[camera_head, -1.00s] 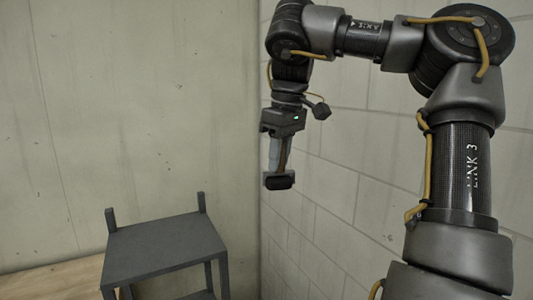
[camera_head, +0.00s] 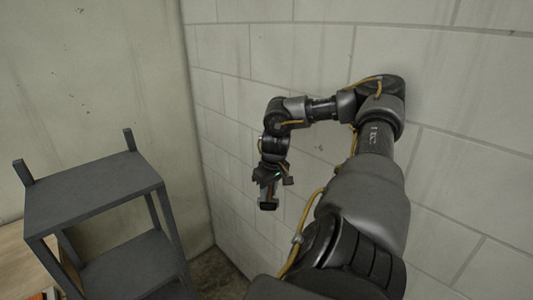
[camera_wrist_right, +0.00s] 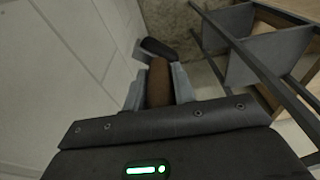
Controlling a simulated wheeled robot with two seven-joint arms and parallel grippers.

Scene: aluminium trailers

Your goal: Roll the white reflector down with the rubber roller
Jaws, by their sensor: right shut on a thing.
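My right gripper (camera_head: 268,188) is shut on the rubber roller and hangs pointing down in front of the block wall. The black head of the rubber roller (camera_head: 268,206) shows below the fingers. In the right wrist view the roller's brown handle (camera_wrist_right: 160,82) sits between the two grey fingers, and its black head (camera_wrist_right: 158,48) lies beyond them. The white reflector is not in any view. My left gripper is not in view.
A dark grey shelf stand (camera_head: 95,195) with upright posts stands at the left; it also shows in the right wrist view (camera_wrist_right: 268,55). A wooden surface (camera_head: 22,262) is at the lower left. The pale block wall (camera_head: 460,90) runs close beside my right arm.

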